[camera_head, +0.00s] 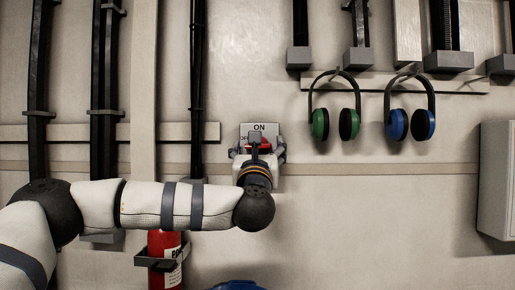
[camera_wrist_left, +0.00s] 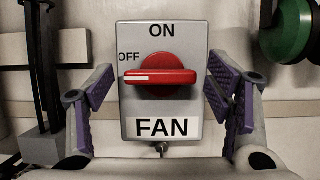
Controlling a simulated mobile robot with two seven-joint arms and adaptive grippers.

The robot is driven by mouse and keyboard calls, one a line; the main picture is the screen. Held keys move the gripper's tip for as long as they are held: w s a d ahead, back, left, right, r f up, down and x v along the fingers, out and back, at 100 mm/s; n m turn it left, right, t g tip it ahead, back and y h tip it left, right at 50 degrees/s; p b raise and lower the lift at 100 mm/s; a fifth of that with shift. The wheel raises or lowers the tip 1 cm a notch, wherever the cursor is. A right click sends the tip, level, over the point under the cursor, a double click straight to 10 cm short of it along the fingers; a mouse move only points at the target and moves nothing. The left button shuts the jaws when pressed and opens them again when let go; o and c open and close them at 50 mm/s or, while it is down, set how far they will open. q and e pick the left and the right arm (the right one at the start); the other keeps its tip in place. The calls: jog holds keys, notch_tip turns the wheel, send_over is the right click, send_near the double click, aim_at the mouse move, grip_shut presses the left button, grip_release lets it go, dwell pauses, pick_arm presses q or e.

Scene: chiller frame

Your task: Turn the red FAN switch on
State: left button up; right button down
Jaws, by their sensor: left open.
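The FAN switch is a grey plate (camera_wrist_left: 190,100) with a red rotary knob (camera_wrist_left: 160,76) on the wall. The knob's handle lies level, its white mark pointing left to OFF; ON is printed above. In the head view the plate (camera_head: 260,128) shows above my left gripper, with the red knob (camera_head: 258,146) partly covered. My left gripper (camera_head: 257,152) is open in front of the switch. In the left wrist view its purple-padded fingers (camera_wrist_left: 161,90) stand on either side of the plate, apart from the knob. My right gripper is not in view.
Green ear defenders (camera_head: 320,124) and blue ear defenders (camera_head: 397,124) hang to the right. A red fire extinguisher (camera_head: 164,246) stands below my left arm. A grey wall box (camera_head: 497,180) is at the far right. Black cable runs (camera_head: 197,80) line the wall at left.

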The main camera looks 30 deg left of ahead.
pick_arm(q)
jog(key=c, duration=1.2)
jog(key=shift+o, duration=0.2)
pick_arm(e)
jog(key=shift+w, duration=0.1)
pick_arm(q)
jog(key=shift+r+m+g+h+p, duration=0.2)
jog(key=shift+m+h+p, duration=0.9)
jog(key=shift+m, duration=2.6)
jog(key=shift+r+m+g+h+p, duration=0.1)
jog(key=shift+m+g+h+p, duration=0.2)
jog(key=shift+m+h, duration=2.5)
jog(key=shift+r+m+g+h+p, duration=0.15)
jog(key=shift+m+h+p, duration=0.45)
jog(key=shift+m, duration=4)
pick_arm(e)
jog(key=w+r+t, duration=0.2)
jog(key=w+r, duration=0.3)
pick_arm(q)
jog(key=shift+f, duration=0.1)
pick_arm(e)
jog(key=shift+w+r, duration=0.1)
